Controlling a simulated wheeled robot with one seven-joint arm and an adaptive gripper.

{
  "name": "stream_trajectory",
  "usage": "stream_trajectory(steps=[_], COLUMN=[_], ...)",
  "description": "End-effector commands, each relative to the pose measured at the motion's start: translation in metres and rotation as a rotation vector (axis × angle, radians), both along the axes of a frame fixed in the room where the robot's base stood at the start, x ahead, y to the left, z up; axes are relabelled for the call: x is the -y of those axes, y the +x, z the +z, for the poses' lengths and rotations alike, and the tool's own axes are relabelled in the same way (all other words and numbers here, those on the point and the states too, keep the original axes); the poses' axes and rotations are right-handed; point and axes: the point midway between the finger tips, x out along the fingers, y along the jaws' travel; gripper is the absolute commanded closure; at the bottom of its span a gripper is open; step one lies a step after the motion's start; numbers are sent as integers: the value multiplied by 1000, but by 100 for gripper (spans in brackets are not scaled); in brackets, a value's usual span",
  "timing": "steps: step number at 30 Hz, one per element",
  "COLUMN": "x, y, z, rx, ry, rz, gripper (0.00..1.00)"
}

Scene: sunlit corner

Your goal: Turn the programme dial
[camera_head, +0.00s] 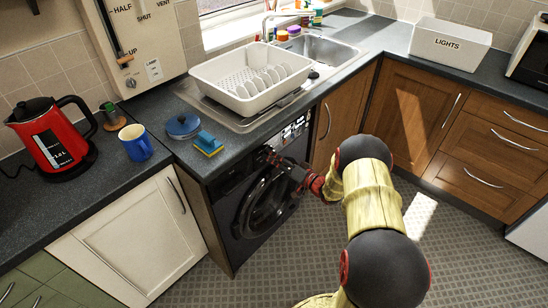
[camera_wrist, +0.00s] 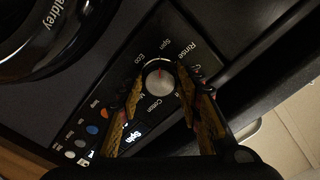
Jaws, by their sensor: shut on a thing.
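In the head view my gripper (camera_head: 269,156) reaches the front panel below the worktop, and the dial is hard to make out there.
The dark worktop edge overhangs just above the panel. A blue and yellow sponge (camera_head: 208,144), a blue mug (camera_head: 136,142), a red kettle (camera_head: 50,138) and a white dish rack (camera_head: 224,72) stand on top. The floor (camera_head: 308,235) in front is clear.

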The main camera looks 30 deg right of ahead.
Motion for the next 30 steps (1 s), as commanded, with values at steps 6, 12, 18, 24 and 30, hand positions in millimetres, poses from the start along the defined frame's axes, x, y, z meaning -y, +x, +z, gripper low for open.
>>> stream_trajectory(steps=[6, 12, 18, 24, 30], x=[-1, -1, -1, 0, 0], y=[-1, -1, -1, 0, -1], z=[-3, -3, -2, -1, -1], rx=[-2, -2, -2, 0, 1], ry=[-7, -6, -6, -6, -6], rz=[1, 1, 1, 1, 0], gripper=[91, 91, 54, 48, 48])
